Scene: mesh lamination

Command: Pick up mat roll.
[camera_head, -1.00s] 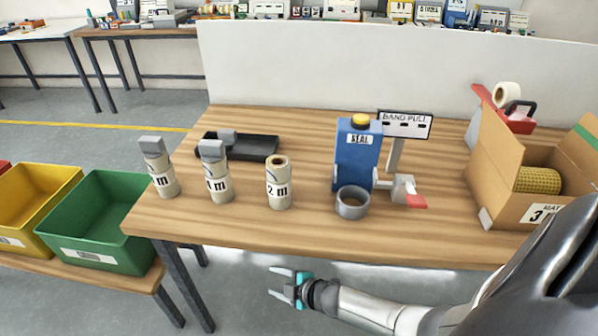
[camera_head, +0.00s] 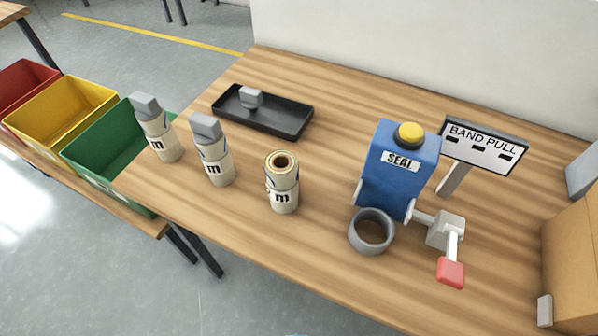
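Three cream rolls with black "m" labels stand upright on the wooden table. The left roll (camera_head: 166,143) and the middle roll (camera_head: 215,166) each have a grey block on top. The right roll (camera_head: 283,190) has an open top showing a brown core. A cardboard box (camera_head: 575,260) is cut off at the right edge; its contents are out of view. Neither of my grippers is in view.
A blue seal machine (camera_head: 398,165) with a yellow knob, a grey ring (camera_head: 371,232) and a red-tipped lever (camera_head: 451,272) stand right of the rolls. A "BAND PULL" sign (camera_head: 484,146) is behind. A black tray (camera_head: 262,112) lies behind the rolls. A green bin (camera_head: 105,150) is left.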

